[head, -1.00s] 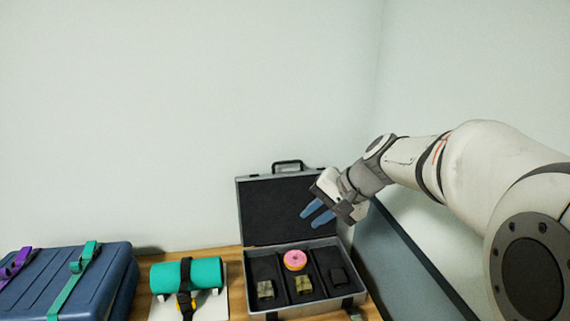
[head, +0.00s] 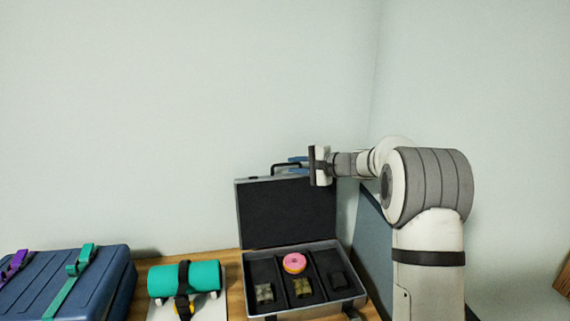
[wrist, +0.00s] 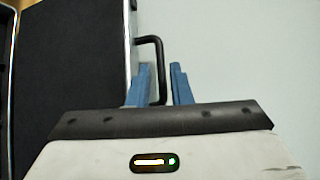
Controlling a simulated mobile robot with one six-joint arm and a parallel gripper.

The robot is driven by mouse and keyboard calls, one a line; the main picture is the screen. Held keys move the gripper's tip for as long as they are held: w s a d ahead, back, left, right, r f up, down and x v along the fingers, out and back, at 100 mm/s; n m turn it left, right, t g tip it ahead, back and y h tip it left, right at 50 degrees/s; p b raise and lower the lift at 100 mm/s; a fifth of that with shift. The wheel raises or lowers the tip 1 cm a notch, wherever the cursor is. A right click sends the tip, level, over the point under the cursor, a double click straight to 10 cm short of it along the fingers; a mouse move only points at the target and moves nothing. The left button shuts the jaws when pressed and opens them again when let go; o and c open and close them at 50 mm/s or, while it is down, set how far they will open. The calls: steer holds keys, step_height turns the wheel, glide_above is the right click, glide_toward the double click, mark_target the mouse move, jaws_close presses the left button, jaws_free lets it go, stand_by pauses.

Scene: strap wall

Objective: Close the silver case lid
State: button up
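The silver case (head: 290,309) stands on the wooden table with its lid (head: 285,212) upright, wide open, showing the dark lining. The black handle (head: 274,168) is on the lid's upper edge; in the wrist view the handle (wrist: 153,40) shows beside the lid (wrist: 75,60). My gripper (head: 296,164) is at the lid's top edge by the handle. In the wrist view its two blue fingers (wrist: 160,72) are apart, with part of the handle showing between them. I cannot tell whether they touch it.
A pink ring (head: 294,262) and small blocks (head: 264,292) lie in the case's compartments. Left of it are a teal roll (head: 200,277) with a black strap and a blue case (head: 85,285) with straps. A grey-blue panel (head: 372,250) stands close on the right.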

mark_target(283, 165)
steer(key=shift+p+x, duration=0.45)
steer(key=shift+x, duration=1.7)
steer(key=shift+c, duration=0.5)
jaws_close()
